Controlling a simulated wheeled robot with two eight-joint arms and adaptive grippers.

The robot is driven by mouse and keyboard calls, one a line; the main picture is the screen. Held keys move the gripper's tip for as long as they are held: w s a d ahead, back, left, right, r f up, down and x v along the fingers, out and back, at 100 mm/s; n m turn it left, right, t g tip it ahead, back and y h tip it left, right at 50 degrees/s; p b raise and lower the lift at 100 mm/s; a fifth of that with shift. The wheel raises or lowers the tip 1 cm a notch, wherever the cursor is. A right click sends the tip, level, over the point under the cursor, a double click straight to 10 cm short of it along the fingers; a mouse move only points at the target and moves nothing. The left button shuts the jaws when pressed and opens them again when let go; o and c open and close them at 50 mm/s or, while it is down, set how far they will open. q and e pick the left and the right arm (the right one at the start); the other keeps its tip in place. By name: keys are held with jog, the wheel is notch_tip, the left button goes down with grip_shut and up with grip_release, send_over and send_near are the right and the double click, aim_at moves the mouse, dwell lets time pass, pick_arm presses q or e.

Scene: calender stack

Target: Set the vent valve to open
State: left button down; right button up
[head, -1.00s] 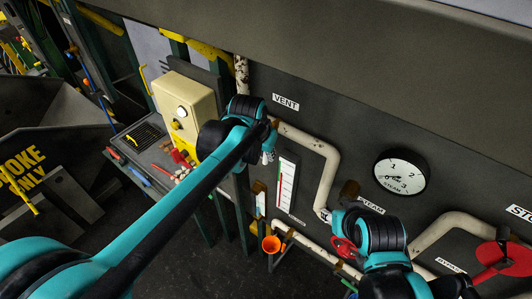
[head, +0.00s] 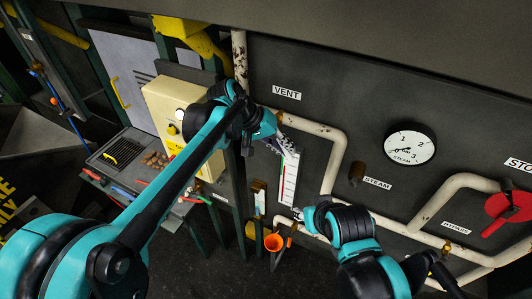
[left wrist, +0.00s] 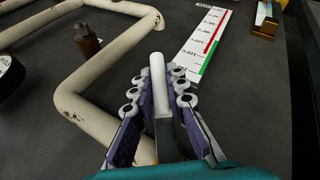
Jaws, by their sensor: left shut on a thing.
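The VENT label (head: 287,93) is on the dark panel, above a cream pipe (head: 315,129). My left gripper (head: 284,143) is just below that pipe, beside the white level scale (head: 289,178). In the left wrist view my left gripper (left wrist: 158,100) is shut on a pale, round-ended lever (left wrist: 158,75) with a grey shank, apparently the vent valve's lever. Its lower end and the valve body are hidden by my gripper and wrist. My right gripper (head: 300,214) is lower on the panel, left of the STEAM label; its jaws are too small to judge.
The cream pipe bends close beside the left gripper. A steam gauge (head: 410,147) and a red valve handle (head: 508,207) are to the right. An orange funnel (head: 273,242) hangs below. A cream box (head: 178,110) and a tool tray (head: 128,158) stand at left.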

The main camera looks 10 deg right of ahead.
pick_arm(q)
jog(key=shift+s+d+r+g+h+b, duration=0.25)
jog(key=shift+g+h+b, duration=0.2)
jog(key=shift+h, duration=0.35)
jog(key=r+h+b, duration=0.1)
jog(key=d+n+g+h+b, duration=0.1)
jog(key=h, duration=0.1)
jog(key=shift+s+d+r+g+b, duration=0.15)
jog(key=shift+s+r+g+b, duration=0.1)
jog(key=shift+s+r+b, duration=0.1)
jog(key=h, duration=0.1)
jog(key=r+g+h+b, duration=0.1)
jog(key=r+n+b, duration=0.1)
jog(key=shift+s+d+h, duration=0.25)
jog(key=shift+h, duration=0.15)
jog(key=shift+r+n+g+h+b, duration=0.4)
jog(key=shift+r+g+h+b, duration=0.2)
jog(key=shift+r+h+b, duration=0.3)
jog(key=shift+d, duration=0.1)
jog(key=c, duration=1.5)
grip_release()
jog(key=shift+s, duration=0.1)
